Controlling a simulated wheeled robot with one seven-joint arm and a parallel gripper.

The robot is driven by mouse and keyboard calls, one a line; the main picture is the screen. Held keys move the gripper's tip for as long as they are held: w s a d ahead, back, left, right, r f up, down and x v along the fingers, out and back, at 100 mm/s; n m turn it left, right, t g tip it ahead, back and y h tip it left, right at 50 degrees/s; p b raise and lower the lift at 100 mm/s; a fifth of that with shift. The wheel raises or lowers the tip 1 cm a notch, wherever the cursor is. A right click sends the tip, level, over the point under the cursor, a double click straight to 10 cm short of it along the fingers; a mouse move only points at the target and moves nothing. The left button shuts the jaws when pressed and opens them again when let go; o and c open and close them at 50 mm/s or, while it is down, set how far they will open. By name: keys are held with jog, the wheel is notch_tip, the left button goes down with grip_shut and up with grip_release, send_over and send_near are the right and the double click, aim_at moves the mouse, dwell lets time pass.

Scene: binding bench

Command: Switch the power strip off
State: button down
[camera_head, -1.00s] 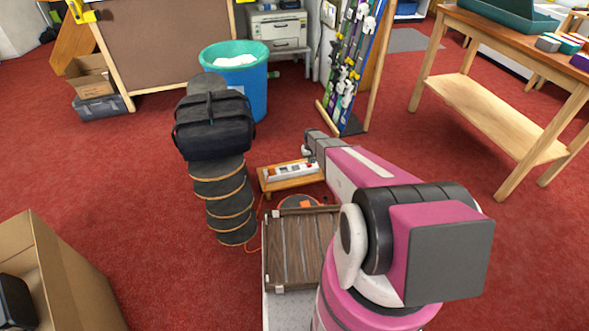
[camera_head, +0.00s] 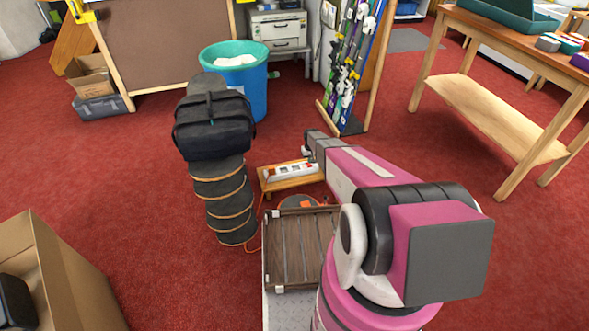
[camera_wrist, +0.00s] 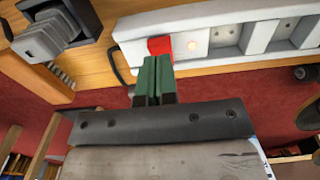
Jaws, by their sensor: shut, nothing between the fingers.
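The white power strip (camera_head: 292,171) lies on a low wooden stand (camera_head: 293,184) in the head view. In the wrist view the power strip (camera_wrist: 225,38) runs across the top, with a red switch (camera_wrist: 159,46) near its left end and a row of sockets to the right. My gripper (camera_wrist: 153,62) is shut and empty. Its green fingertips are right at the red switch and cover its lower part. I cannot tell whether they touch it or which way the switch is tipped. In the head view my gripper (camera_head: 307,151) is small beside the strip's right end.
A stack of dark discs with a black bag (camera_head: 213,125) stands left. A blue bin (camera_head: 238,75) is behind. Red carpet lies open on both sides.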

jog(key=shift+f, duration=1.3)
dwell(0.7)
jog(key=shift+r, duration=3.5)
jog(key=shift+s+r, duration=0.1)
jog(key=shift+r, duration=0.05)
jog(key=s+r+m, duration=0.2)
jog(key=s+r, duration=3.1)
jog(key=s, duration=0.2)
